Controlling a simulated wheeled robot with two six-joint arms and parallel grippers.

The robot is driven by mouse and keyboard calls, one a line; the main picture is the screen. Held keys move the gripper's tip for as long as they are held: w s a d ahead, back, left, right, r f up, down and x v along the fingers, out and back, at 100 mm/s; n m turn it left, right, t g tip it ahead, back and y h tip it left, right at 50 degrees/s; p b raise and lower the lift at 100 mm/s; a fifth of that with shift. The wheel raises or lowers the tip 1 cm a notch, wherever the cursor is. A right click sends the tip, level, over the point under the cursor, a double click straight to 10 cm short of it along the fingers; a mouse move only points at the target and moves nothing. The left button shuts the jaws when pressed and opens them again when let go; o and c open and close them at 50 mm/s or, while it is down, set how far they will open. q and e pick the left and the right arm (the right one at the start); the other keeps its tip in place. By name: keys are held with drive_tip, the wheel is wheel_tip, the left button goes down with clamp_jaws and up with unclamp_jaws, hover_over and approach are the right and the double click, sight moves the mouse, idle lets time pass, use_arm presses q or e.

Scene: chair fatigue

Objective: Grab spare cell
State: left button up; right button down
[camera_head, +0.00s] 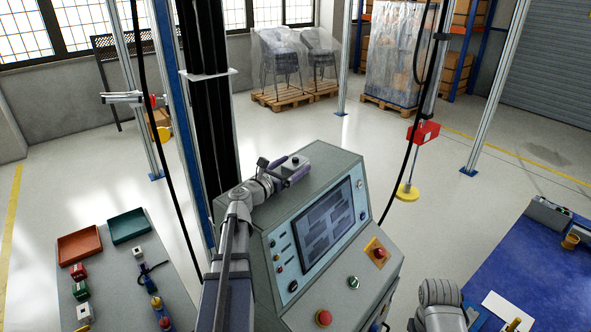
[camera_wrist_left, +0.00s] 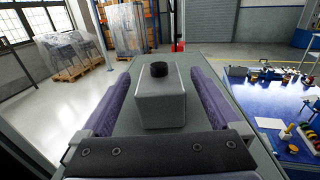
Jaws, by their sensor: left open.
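The spare cell appears to be a small grey block with a black round cap (camera_wrist_left: 161,108). It stands upright on the flat top of the grey control console (camera_head: 328,165). In the head view the cell (camera_head: 295,162) is partly covered by my left gripper (camera_head: 281,169). In the left wrist view the purple fingers of my left gripper (camera_wrist_left: 160,92) are open, one on each side of the cell, with a gap visible on both sides. My right gripper is out of view.
The console's front has a screen (camera_head: 322,226) and a red button (camera_head: 323,317). A blue-topped table (camera_head: 530,262) with small items stands at right. A grey table (camera_head: 112,270) with red and green trays stands at left. Wrapped chairs on pallets (camera_head: 290,97) stand behind.

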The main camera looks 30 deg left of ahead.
use_arm(q)
drive_tip(key=shift+w, duration=0.95)
drive_tip(key=shift+s+d, duration=0.1)
clamp_jaws()
